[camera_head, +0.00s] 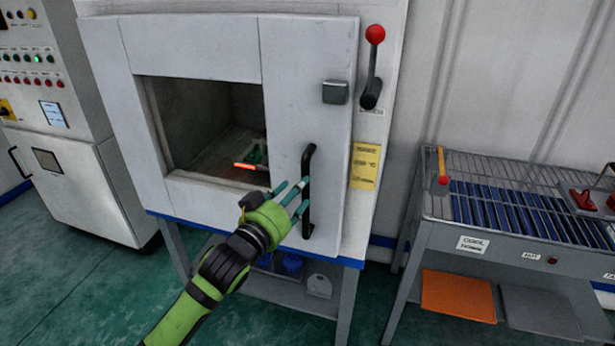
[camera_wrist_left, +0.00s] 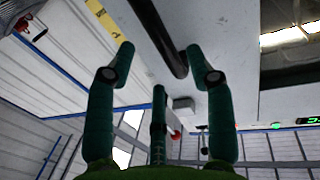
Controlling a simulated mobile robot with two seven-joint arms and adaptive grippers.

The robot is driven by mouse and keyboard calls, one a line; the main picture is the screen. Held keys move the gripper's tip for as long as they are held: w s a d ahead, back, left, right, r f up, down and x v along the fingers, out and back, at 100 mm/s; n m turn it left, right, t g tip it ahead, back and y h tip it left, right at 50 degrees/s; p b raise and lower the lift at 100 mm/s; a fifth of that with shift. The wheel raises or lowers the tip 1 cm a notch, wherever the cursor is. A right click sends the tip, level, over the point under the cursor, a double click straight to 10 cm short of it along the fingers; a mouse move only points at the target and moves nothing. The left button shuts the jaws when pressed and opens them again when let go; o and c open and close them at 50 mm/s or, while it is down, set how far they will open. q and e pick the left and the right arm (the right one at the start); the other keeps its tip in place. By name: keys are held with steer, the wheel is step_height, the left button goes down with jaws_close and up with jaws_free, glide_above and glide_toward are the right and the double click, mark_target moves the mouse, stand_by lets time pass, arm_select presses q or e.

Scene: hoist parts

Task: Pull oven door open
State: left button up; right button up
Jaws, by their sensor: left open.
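The white oven door (camera_head: 285,90) has a large square opening, through which a glowing orange bar (camera_head: 245,166) shows inside. The door looks closed or nearly so. Its black vertical handle (camera_head: 307,215) is on the right side of the door. My left gripper (camera_head: 297,193) is open at the handle, its teal fingers reaching around or just short of it. In the left wrist view the handle (camera_wrist_left: 168,42) runs between the spread fingers (camera_wrist_left: 160,62), and no finger is clearly closed on it. Whether they touch is unclear. My right gripper is not in view.
A red-knobbed lever (camera_head: 373,65) and a yellow notice (camera_head: 366,166) are right of the door. A grated cooling table (camera_head: 440,212) stands at the right, with a red tool (camera_head: 583,200) on it. A control cabinet (camera_head: 75,175) stands left. Green floor (camera_head: 70,285) is clear in front.

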arm_select(q)
steer(key=shift+p+x, duration=0.65)
steer(key=shift+x, duration=2.25)
jaws_close()
